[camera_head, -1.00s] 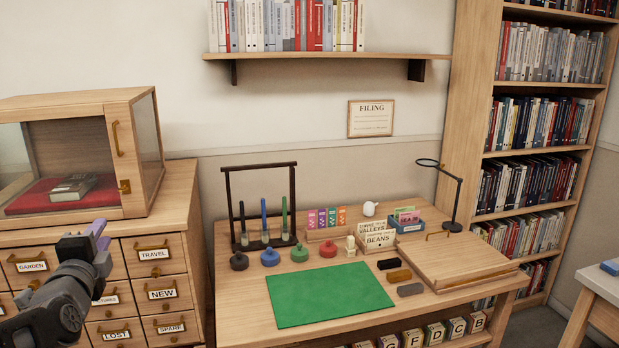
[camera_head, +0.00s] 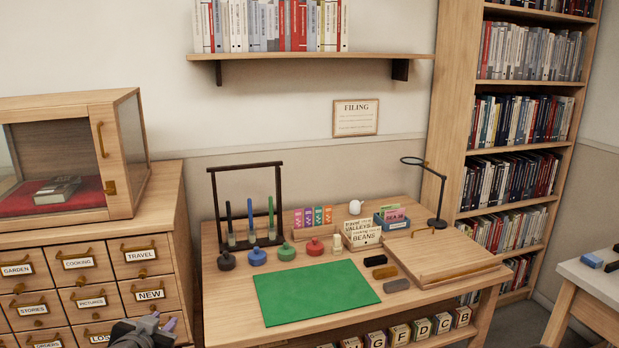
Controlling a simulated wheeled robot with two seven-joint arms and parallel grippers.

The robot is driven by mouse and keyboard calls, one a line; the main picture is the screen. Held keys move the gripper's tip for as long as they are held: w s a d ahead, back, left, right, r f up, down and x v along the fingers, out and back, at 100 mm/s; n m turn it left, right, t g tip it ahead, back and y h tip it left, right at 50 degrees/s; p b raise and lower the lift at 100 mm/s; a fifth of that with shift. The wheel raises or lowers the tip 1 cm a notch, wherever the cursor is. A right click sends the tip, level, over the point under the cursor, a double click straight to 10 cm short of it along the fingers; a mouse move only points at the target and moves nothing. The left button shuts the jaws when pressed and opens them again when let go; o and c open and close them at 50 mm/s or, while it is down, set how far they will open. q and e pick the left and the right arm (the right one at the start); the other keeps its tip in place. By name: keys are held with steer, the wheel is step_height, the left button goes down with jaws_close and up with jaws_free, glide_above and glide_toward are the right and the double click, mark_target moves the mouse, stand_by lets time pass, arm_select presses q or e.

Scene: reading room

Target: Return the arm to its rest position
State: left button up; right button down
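My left gripper (camera_head: 158,328) is at the bottom edge of the head view, in front of the lower drawers of the card cabinet (camera_head: 176,228). Only its upper part shows, with small purple pieces near the fingers. It is cut off by the frame, and I cannot tell whether it is open or shut. It appears clear of the desk (camera_head: 226,318), to the left of it. My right gripper is not in view.
The desk holds a green mat (camera_head: 315,290), several coloured knobbed stamps (camera_head: 286,252), a pen stand (camera_head: 246,206), a magnifier lamp (camera_head: 437,190) and a wooden box (camera_head: 450,262). A glass-fronted case (camera_head: 122,160) stands on the cabinet. A bookcase (camera_head: 450,120) and white table (camera_head: 590,280) are right.

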arm_select(q)
steer(key=s+d+f+n+g+h, duration=0.1)
steer(key=s+d+f+g, duration=0.15)
steer(key=d+f, duration=0.4)
steer(key=s+d+f+n+g+h, duration=0.1)
steer(key=s+d+f+n+g, duration=0.2)
steer(key=f, duration=0.6)
steer(key=s+d+f+g+h, duration=0.1)
steer(key=s+d+f+h, duration=0.1)
steer(key=s+d+f, duration=0.45)
steer(key=s+d+f+g+h, duration=0.1)
steer(key=s+d+f+g, duration=0.2)
steer(key=s+d+f, duration=0.2)
steer(key=s+d+f+g, duration=0.3)
steer(key=s+d+f, duration=0.2)
steer(key=s+f, duration=0.5)
steer(key=s, duration=0.4)
steer(key=shift+d+h, duration=0.4)
steer(key=shift+f, duration=0.1)
